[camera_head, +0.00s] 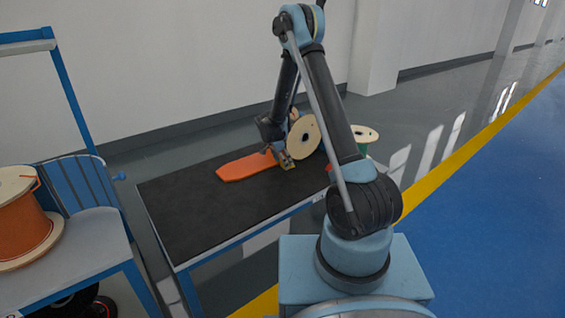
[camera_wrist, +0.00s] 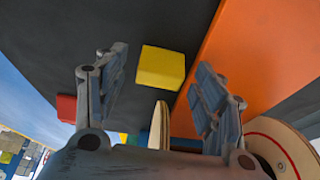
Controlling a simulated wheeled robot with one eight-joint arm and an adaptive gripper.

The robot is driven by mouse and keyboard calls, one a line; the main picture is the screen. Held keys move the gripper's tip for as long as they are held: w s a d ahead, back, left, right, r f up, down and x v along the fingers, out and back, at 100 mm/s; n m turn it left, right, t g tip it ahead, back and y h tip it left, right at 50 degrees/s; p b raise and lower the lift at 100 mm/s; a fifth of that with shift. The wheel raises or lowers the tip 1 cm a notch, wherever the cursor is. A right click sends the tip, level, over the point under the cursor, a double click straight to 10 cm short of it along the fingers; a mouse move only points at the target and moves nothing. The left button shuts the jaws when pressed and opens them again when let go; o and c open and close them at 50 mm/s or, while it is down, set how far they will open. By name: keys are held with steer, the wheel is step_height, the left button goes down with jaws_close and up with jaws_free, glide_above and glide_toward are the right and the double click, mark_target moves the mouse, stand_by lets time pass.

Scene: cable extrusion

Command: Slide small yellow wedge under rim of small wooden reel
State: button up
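The yellow wedge (camera_wrist: 161,67) shows as a small block in the wrist view, on the dark table top beside the orange board. My gripper (camera_wrist: 161,62) is open, with one finger on each side of the wedge in the picture and a visible gap to each. I cannot tell whether the wedge lies between the fingers or just beyond them. A thin wooden reel rim (camera_wrist: 159,126) shows edge-on below the wedge, apart from it. In the head view my gripper (camera_head: 282,158) is low over the table, beside the wooden reel (camera_head: 303,137), and largely hides the wedge.
The orange board (camera_head: 246,166) lies flat on the dark-topped table (camera_head: 195,215); the table's left part is clear. Another reel (camera_head: 364,134) stands behind my arm. A red block (camera_wrist: 66,107) is left of my fingers. A large orange reel (camera_head: 22,225) sits on the left bench.

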steer(key=c, duration=0.9)
steer(key=shift+w+d+r, duration=0.1)
steer(key=shift+w+d, duration=1)
steer(key=shift+d, duration=0.2)
